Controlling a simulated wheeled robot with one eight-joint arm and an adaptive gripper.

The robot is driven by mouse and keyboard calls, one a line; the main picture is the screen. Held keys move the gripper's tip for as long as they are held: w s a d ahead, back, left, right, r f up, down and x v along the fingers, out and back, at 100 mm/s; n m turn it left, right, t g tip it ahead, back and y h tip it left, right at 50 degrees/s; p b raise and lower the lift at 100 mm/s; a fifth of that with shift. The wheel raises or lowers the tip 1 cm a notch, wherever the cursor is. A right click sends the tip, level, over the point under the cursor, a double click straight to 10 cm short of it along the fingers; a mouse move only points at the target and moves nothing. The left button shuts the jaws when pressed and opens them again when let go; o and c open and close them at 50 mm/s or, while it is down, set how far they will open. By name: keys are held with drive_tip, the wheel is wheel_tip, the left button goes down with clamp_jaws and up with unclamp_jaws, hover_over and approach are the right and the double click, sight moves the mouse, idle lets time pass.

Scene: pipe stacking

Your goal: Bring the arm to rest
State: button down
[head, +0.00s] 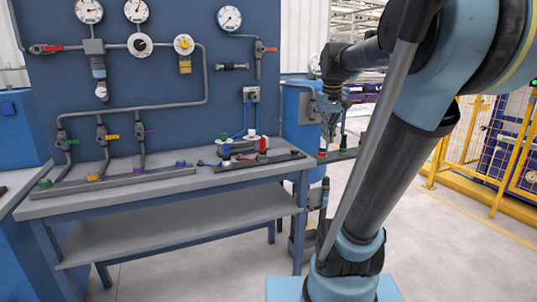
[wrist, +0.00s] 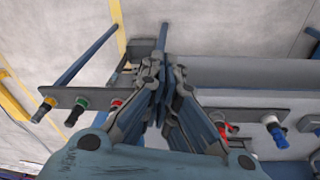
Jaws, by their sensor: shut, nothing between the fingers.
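My gripper (head: 330,132) hangs at the end of my arm, right of the blue panel and above a narrow dark rail beyond the bench's right end. In the wrist view my gripper (wrist: 162,85) has its fingers together with nothing held between them. My arm fills the right side of the head view, with the elbow raised and the forearm reaching back to the left. The gripper is small in the head view, and I cannot tell there how far it is above the rail.
The workbench (head: 150,206) stands at left with coloured pipe fittings, below a blue panel (head: 150,90) with gauges and pipes. The dark rail (head: 340,155) carries short coloured pieces. In the wrist view a rail (wrist: 95,98) passes behind the fingers. A yellow fence (head: 480,165) stands at right; floor between is clear.

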drive_tip(key=s+a+f, duration=0.1)
drive_tip(key=s+f, duration=0.8)
drive_tip(key=f, duration=0.2)
drive_tip(key=s+f+m, duration=0.1)
drive_tip(key=s+f, duration=0.8)
drive_tip(key=f, duration=0.2)
drive_tip(key=shift+s+a+f, duration=0.15)
drive_tip(key=shift+a+f, duration=0.15)
drive_tip(key=shift+a, duration=0.1)
drive_tip(key=shift+a, duration=0.1)
